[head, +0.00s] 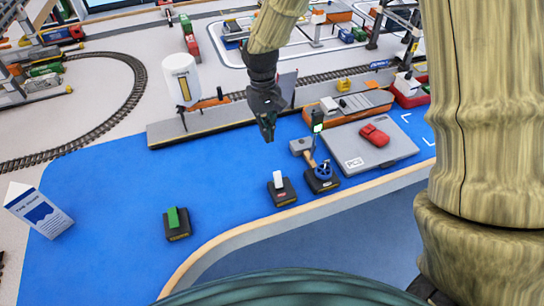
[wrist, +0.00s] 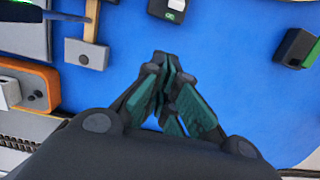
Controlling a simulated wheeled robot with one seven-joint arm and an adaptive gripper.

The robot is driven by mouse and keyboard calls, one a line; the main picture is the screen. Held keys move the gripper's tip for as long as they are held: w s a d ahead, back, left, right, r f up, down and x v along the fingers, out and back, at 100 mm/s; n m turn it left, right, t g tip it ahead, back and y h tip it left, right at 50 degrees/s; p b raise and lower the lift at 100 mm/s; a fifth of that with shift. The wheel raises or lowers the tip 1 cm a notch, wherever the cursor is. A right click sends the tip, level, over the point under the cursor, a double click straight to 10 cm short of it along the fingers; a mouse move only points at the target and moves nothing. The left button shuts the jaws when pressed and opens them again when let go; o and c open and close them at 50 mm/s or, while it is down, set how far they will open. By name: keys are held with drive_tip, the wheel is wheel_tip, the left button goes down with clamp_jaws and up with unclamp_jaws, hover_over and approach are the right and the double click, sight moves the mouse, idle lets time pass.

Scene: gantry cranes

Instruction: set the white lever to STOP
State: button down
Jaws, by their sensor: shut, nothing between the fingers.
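The white lever (head: 278,180) stands on a small dark box (head: 282,193) near the front edge of the blue table, between the green lever and the blue wheel. In the wrist view the white lever (wrist: 175,4) and its box (wrist: 168,13) are at the top edge, partly cut off, with a small green label showing. The lettering is too small to read. My gripper (head: 268,132) is shut and empty, above the blue surface, behind the white lever's box and apart from it. In the wrist view its fingertips (wrist: 163,62) point up towards that box.
A green lever (head: 173,217) on a dark box stands left. A grey case (head: 358,152) bears a red car (head: 374,136). Blue surface around the white lever's left is clear.

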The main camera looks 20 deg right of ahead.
sight(278, 181)
drive_tip(key=f, duration=0.3)
drive_tip(key=s+f+p, duration=0.1)
drive_tip(key=f, duration=0.5)
drive_tip(key=shift+s+f+p, duration=0.3)
drive_tip(key=shift+f+p, duration=0.05)
drive_tip(key=shift+f, duration=0.05)
drive_tip(key=shift+s+d+r+p, duration=0.1)
drive_tip(key=shift+s+r+p, duration=0.35)
drive_tip(key=shift+s, duration=0.45)
drive_tip(key=shift+s+r+p, duration=0.3)
drive_tip(key=shift+s+r, duration=0.15)
drive_tip(key=shift+s, duration=0.4)
